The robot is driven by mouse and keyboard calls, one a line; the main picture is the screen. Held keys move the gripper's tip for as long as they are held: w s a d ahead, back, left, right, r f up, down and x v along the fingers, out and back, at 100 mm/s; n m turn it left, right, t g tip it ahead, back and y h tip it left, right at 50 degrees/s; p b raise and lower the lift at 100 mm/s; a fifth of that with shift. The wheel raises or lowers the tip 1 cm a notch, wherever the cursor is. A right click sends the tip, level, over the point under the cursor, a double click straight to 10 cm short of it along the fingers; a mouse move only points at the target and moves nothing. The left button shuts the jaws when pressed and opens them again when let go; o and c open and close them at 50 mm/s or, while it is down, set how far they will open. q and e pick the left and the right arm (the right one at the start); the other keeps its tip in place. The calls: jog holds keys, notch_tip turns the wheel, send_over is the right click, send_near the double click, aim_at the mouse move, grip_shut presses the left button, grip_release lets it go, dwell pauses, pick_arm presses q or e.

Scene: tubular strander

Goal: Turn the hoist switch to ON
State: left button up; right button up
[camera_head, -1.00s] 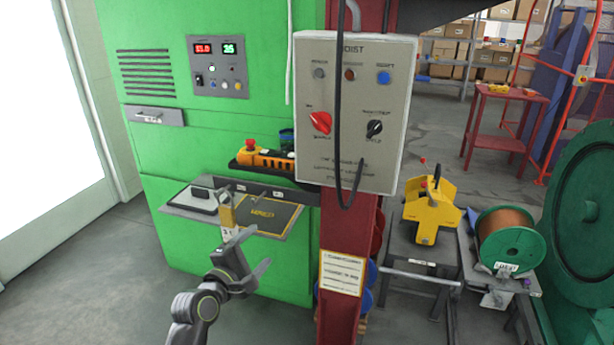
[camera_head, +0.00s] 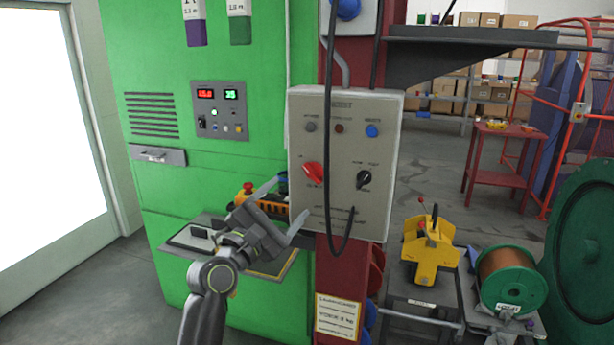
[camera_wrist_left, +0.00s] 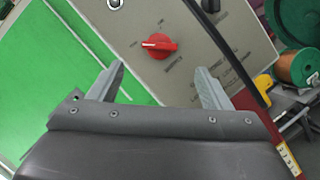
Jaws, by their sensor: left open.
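The hoist box (camera_head: 341,205) is a light grey panel on a red column. Its red rotary switch (camera_head: 313,173) sits at the left, and a black rotary switch (camera_head: 364,179) at the right. The red switch also shows in the left wrist view (camera_wrist_left: 159,45), just beyond and between the fingertips, untouched. My left gripper (camera_head: 289,204) is open and empty, just below and left of the red switch. It also shows in the left wrist view (camera_wrist_left: 161,76). The small lettering around the switches is too blurred to read. My right gripper is not in view.
A black cable (camera_head: 328,130) hangs in front of the box between the switches. A green cabinet (camera_head: 150,95) stands behind at the left, with an orange-yellow device (camera_head: 247,189) on its shelf. A yellow machine (camera_head: 428,252) and copper spool (camera_head: 507,275) stand at the right.

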aim_at(310, 176)
pick_arm(q)
jog(key=p+x, duration=0.1)
jog(key=x, duration=0.7)
jog(key=shift+w+d, duration=0.1)
jog(key=shift+w, duration=0.1)
jog(key=c, duration=1)
